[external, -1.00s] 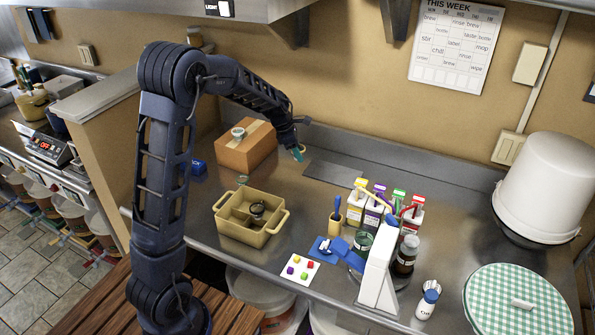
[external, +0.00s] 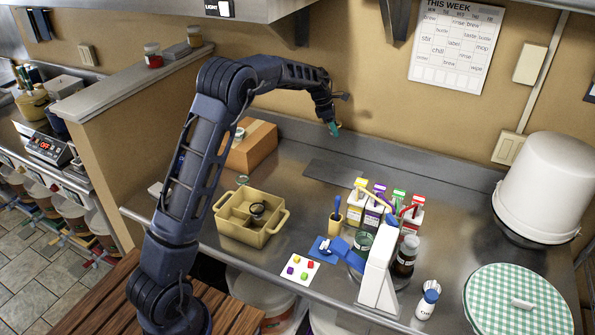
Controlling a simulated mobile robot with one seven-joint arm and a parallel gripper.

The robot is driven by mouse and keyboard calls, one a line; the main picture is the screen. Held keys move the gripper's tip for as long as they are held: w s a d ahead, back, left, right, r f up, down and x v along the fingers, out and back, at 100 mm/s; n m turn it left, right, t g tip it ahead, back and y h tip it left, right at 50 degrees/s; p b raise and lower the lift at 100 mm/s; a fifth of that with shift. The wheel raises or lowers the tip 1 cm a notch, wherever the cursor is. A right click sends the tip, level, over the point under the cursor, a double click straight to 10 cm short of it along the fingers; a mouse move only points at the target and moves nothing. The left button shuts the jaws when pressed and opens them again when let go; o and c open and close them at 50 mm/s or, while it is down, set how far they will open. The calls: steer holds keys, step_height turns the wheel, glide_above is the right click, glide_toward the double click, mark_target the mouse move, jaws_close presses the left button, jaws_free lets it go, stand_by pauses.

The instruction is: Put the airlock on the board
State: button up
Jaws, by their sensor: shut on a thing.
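My gripper (external: 331,122) is up in the air near the back wall, above the rear of the steel counter. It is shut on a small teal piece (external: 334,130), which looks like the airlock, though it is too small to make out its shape. The piece hangs below the fingers, clear of every surface. A flat dark grey board (external: 340,175) lies on the counter against the back, below and slightly right of my gripper. Its visible top is bare.
A cardboard box (external: 254,148) stands left of the board, partly behind my arm. A tan divided caddy (external: 238,235) holds a dark round item. Several coloured cartons (external: 357,205), a white stand (external: 376,268) and a brown bottle (external: 405,257) stand right of centre. A white bucket (external: 545,190) is far right.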

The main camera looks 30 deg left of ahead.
mark_target(337, 173)
steer(key=shift+w+d, duration=0.2)
steer(key=shift+w, duration=0.15)
steer(key=shift+w+d+f, duration=0.1)
steer(key=shift+w+f, duration=0.05)
steer(key=shift+f, duration=0.1)
step_height(337, 173, down, 20)
steer(key=shift+r, duration=0.25)
steer(key=shift+f, duration=0.1)
steer(key=o, duration=1)
steer(key=shift+c, duration=0.2)
